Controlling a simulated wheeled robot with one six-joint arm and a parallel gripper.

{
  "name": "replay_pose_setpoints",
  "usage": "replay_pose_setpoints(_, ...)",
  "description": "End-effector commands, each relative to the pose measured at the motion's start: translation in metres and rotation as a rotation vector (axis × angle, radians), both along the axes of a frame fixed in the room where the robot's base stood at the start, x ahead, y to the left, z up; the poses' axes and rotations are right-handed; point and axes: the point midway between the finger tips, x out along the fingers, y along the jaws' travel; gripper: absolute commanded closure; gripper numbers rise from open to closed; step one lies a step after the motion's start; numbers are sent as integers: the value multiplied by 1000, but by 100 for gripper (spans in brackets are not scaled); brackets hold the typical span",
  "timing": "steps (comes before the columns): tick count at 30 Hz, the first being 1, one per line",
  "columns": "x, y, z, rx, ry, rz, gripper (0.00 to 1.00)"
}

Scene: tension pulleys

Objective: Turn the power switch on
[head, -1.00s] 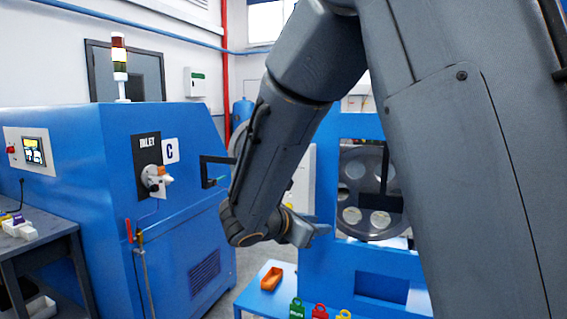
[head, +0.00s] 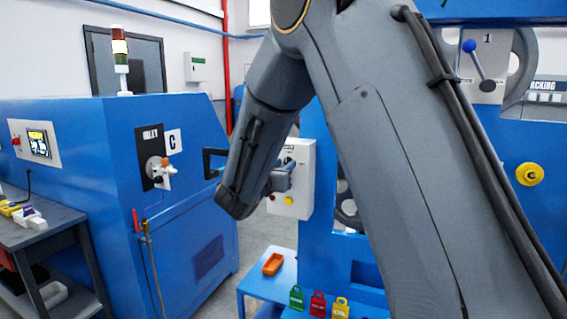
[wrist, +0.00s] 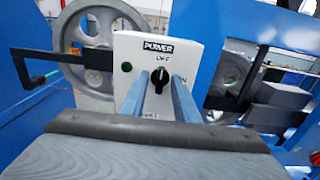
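The power switch is a black rotary knob (wrist: 160,80) on a white box (wrist: 205,60) marked POWER in the wrist view. Its pointer looks roughly upright, toward the upper label that reads like OFF; an ON label is at its right. In the head view the box (head: 302,178) is partly hidden behind my arm. My gripper (wrist: 155,90) is open and empty, its two fingers pointing at the box, one to each side below the knob. I cannot tell whether they touch it. In the head view my gripper (head: 280,180) is in front of the box.
A dark green lamp (wrist: 126,67) sits left of the knob. A black bracket (wrist: 30,68) juts in at left.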

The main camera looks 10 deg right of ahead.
Motion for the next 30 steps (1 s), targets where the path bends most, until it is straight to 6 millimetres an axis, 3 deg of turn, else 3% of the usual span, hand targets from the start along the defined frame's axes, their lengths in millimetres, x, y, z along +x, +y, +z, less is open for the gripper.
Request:
replay_pose_setpoints(10,3,-3,0,1,1,0,74)
replay_pose_setpoints(15,3,-2,0,1,1,0,100)
replay_pose_setpoints(30,4,-2,-2,60,-46,0,100)
